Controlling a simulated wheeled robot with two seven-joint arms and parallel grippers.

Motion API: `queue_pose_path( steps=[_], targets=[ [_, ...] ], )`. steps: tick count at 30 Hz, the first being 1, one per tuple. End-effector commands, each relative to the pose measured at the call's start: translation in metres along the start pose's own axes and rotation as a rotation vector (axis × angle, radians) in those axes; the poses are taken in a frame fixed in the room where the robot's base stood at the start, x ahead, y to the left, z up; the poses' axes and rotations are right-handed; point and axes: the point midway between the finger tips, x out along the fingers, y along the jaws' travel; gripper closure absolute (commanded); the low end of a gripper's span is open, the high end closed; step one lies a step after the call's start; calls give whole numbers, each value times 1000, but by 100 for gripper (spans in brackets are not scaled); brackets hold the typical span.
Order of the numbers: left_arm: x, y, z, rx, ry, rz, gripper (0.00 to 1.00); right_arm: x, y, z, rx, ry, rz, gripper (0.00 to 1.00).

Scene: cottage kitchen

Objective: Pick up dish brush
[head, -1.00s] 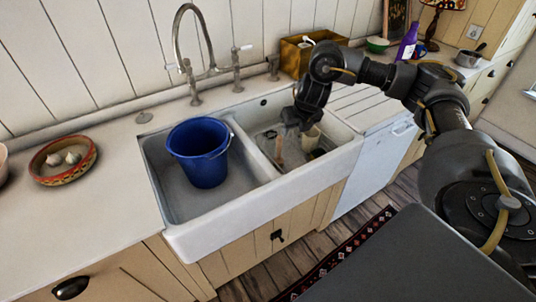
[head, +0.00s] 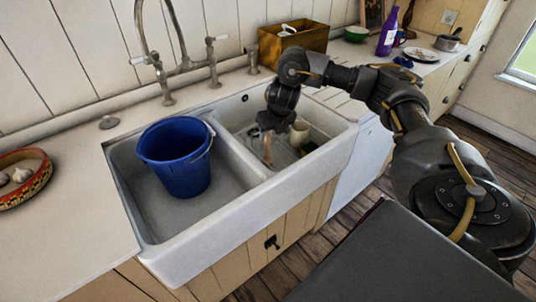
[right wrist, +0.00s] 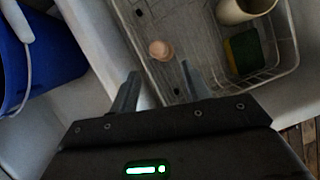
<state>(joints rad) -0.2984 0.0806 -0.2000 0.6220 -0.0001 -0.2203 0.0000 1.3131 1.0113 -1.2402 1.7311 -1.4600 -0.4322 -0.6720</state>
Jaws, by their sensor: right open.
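The dish brush (head: 267,149) stands upright in the right basin of the white sink, a pale wooden handle in the head view. In the right wrist view its handle (right wrist: 160,50) shows end-on as a small round knob. My right gripper (head: 272,122) is open and points down over the right basin, close above the brush. In the right wrist view its fingertips (right wrist: 160,74) are apart with nothing between them, and the knob lies just beyond the gap. The brush's head is hidden. My left gripper is out of view.
A clear rack (right wrist: 205,84) in the right basin holds a cream cup (right wrist: 240,8) and a green-yellow sponge (right wrist: 241,54). A blue bucket (head: 180,165) stands in the left basin. The tap (head: 150,62) rises behind. The counter left of the sink is mostly clear.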

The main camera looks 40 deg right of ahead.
Motion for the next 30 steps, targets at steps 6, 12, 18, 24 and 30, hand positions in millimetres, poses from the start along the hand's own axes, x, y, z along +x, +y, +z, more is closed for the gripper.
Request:
queue_pose_path(
  steps=[6,12,18,24,30],
  targets=[
    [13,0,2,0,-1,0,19,25,-1,-1,3,0,0,53],
    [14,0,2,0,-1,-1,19,30,-3,0,4,0,-2,53],
    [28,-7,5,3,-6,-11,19,61,-5,2,8,3,-2,53],
    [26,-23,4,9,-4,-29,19,76,-5,4,5,0,-3,53],
    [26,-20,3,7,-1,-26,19,77,-5,4,4,-1,-3,53]
  ],
)
